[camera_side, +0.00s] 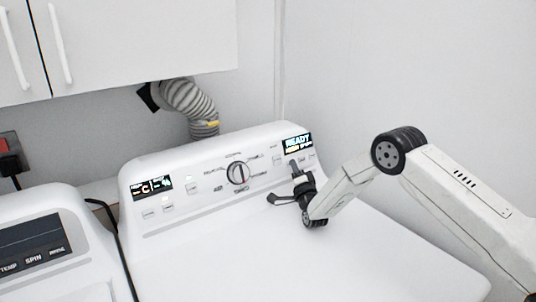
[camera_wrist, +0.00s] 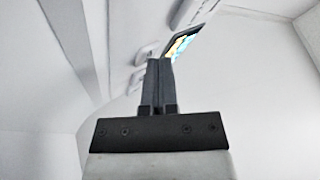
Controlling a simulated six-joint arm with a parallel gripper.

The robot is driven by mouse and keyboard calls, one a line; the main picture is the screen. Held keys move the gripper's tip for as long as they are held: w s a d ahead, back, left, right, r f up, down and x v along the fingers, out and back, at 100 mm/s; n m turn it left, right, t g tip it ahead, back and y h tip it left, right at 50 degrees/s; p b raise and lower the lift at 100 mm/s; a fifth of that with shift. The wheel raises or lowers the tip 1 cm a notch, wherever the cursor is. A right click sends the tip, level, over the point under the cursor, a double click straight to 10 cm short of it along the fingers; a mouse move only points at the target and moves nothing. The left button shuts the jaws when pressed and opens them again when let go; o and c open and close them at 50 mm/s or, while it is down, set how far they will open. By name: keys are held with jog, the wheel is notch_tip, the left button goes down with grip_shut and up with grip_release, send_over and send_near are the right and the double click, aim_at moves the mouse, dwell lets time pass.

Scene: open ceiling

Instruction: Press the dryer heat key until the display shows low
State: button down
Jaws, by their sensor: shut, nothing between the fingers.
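The dryer (camera_side: 350,240) is white with a sloped control panel. Its right display (camera_side: 297,143) reads READY above a smaller yellow and white line that I cannot read clearly. The same display shows as a bright tilted patch in the wrist view (camera_wrist: 183,44). Small white keys sit below and beside it; their labels are too small to tell which is the heat key. My gripper (camera_side: 293,165) is shut and empty, its tips at the panel just below the right display. In the wrist view my fingertips (camera_wrist: 159,62) overlap the keys; I cannot tell whether they touch one.
A round dial (camera_side: 238,173) sits mid-panel, with a left display (camera_side: 153,187) and more keys farther left. A second white appliance (camera_side: 50,245) stands at left. A ribbed hose (camera_side: 188,100) and cabinets (camera_side: 140,40) are behind and above.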

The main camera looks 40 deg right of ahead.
jog(key=shift+s+r, duration=0.35)
jog(key=shift+s, duration=0.4)
jog(key=shift+s, duration=0.1)
dwell(0.3)
jog(key=shift+s+r, duration=0.3)
jog(key=shift+s, duration=0.45)
jog(key=shift+s+r, duration=0.25)
jog(key=shift+s, duration=0.5)
jog(key=shift+s+r, duration=0.3)
jog(key=shift+s, duration=0.45)
jog(key=shift+s, duration=0.1)
dwell(1.8)
jog(key=s, duration=0.1)
jog(key=s+r, duration=0.1)
jog(key=s, duration=0.1)
jog(key=shift+s+r, duration=0.1)
jog(key=shift+s, duration=0.1)
jog(key=shift+w, duration=0.15)
dwell(0.3)
jog(key=w+f, duration=0.3)
jog(key=w, duration=0.5)
dwell(0.5)
